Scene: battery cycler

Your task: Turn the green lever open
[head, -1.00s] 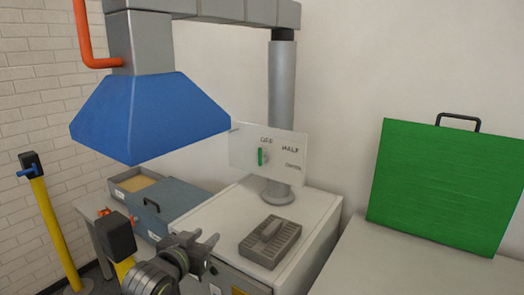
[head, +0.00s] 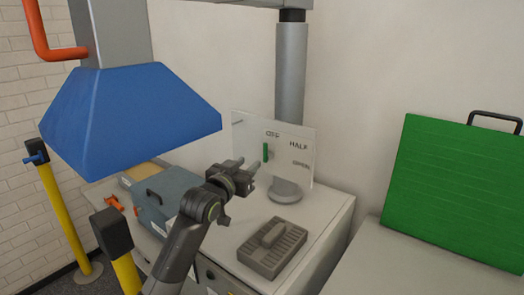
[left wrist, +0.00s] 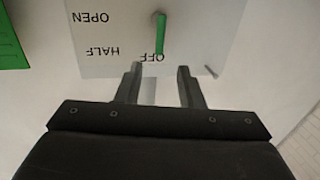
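The green lever (head: 265,152) sits on a pale upright panel (head: 301,162) marked OFF, HALF and OPEN. It stands upright, its end pointing towards OFF. In the left wrist view, where the labels appear upside down, the lever (left wrist: 161,35) hangs from a round pivot with its tip beside the word OFF. My left gripper (head: 244,168) is in front of the panel, a little left of and below the lever. In the left wrist view its two fingers (left wrist: 160,75) are apart with nothing between them, and the lever lies beyond the gap. My right gripper is out of view.
A grey slotted block (head: 272,248) lies on the white cabinet top (head: 325,215) below the panel. A blue hood (head: 135,115) hangs at left, and a grey duct pipe (head: 290,75) rises behind the panel. A green case (head: 455,190) stands at right.

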